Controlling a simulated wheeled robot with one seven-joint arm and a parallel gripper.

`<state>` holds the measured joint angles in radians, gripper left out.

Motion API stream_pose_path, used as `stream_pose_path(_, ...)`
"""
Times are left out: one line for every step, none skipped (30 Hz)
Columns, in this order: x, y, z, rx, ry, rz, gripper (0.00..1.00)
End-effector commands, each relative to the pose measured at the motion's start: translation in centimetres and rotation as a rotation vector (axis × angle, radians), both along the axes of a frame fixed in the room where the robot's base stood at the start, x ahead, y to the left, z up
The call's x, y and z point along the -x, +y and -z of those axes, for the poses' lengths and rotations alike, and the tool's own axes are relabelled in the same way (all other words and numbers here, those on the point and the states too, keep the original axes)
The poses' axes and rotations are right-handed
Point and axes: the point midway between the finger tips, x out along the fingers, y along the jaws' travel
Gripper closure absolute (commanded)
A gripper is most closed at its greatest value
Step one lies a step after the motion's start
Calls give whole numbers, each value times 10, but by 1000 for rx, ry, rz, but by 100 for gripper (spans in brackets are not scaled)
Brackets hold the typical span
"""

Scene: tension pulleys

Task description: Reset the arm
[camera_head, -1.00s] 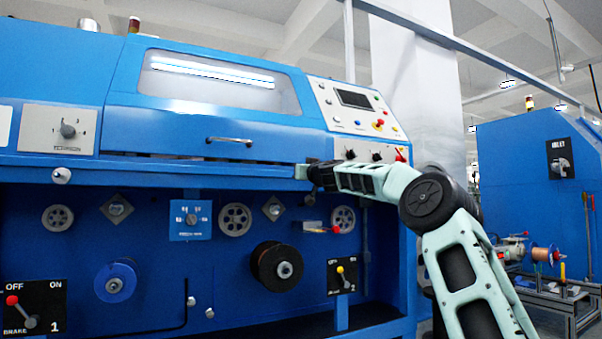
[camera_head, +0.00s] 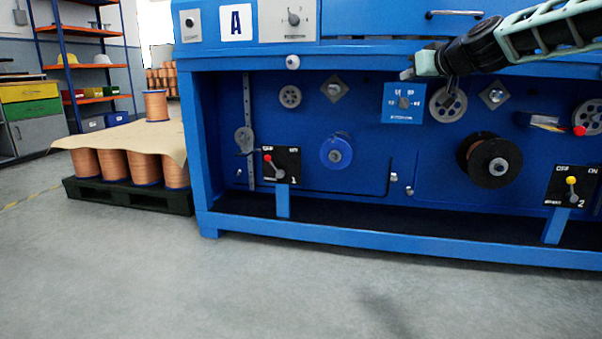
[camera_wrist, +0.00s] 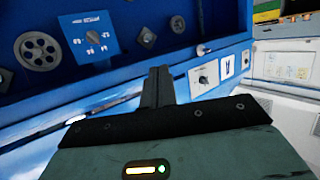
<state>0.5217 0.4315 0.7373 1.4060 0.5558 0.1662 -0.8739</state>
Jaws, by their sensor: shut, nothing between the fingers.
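My arm reaches in from the upper right in the head view. My gripper (camera_head: 408,73) is in front of the blue machine (camera_head: 330,238), near its ledge and just above the blue dial plate (camera_head: 403,103). In the wrist view my gripper (camera_wrist: 158,72) has its two dark fingers together with nothing between them. The wrist view is tilted and shows the dial plate (camera_wrist: 88,36), a grey pulley wheel (camera_wrist: 37,51) and the machine front beyond the fingers. I cannot tell whether the gripper touches the machine.
Brake levers 1 (camera_head: 281,165) and 2 (camera_head: 571,186) stick out low on the machine. A blue spool (camera_head: 336,152) and a dark spool (camera_head: 489,160) hang there. A pallet (camera_head: 130,196) of copper spools stands left. The floor (camera_head: 250,290) in front is clear.

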Motion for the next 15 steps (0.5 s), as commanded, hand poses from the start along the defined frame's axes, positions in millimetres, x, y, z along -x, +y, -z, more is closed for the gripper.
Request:
stream_pose_path(17,38,0,16,57,-57,100)
stream_pose_path(28,56,6,25,91,-86,100)
stream_pose_path(43,79,14,35,140,-122,100)
stream_pose_path(56,96,20,46,176,-150,100)
stream_pose_path(70,112,27,56,214,-174,100)
stream_pose_path(90,131,35,73,265,-207,100)
stream_pose_path(106,145,42,84,306,-230,100)
stream_pose_path(123,157,48,99,346,-252,100)
stream_pose_path(147,172,56,120,401,-279,100)
stream_pose_path(166,182,63,137,443,-298,100)
stream_pose_path(185,190,68,154,484,-313,100)
stream_pose_path(212,199,76,181,541,-334,100)
stream_pose_path(233,204,81,201,584,-347,100)
stream_pose_path(254,207,86,223,626,-358,100)
stream_pose_path(282,209,92,252,683,-367,100)
